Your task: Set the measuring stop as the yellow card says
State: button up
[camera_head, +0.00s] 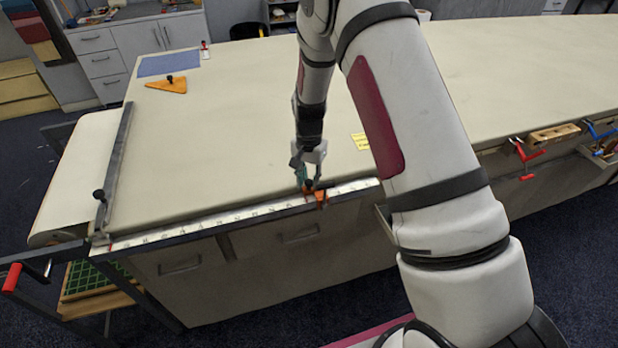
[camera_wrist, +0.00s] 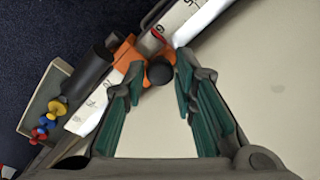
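The measuring stop (camera_head: 322,197) is an orange block on the white ruler strip (camera_head: 222,218) along the table's front edge. In the wrist view the orange stop (camera_wrist: 126,54) has a round black knob (camera_wrist: 159,71) and sits across the strip; a red mark shows beside it. My gripper (camera_head: 308,182) points down at the stop. In the wrist view my gripper (camera_wrist: 159,68) has its green-padded fingers apart, one on each side of the knob; I cannot tell whether they touch it. The yellow card (camera_head: 360,141) lies on the table behind the strip; its writing is too small to read.
A dark bar (camera_head: 119,150) with a black knob runs along the table's left end. An orange triangle (camera_head: 166,85) and a blue sheet (camera_head: 168,64) lie at the back left. Red (camera_head: 523,154) and blue clamps and a wooden block (camera_head: 555,133) are on the right edge. Mid-table is clear.

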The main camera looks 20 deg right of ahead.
grip_shut()
jog(key=shift+a, duration=0.15)
jog(key=a+b, duration=0.3)
jog(key=a, duration=2.1)
jog(key=shift+a, duration=0.4)
jog(key=o, duration=0.6)
grip_release()
jog(key=shift+o, duration=0.2)
notch_tip(320, 180, up, 12)
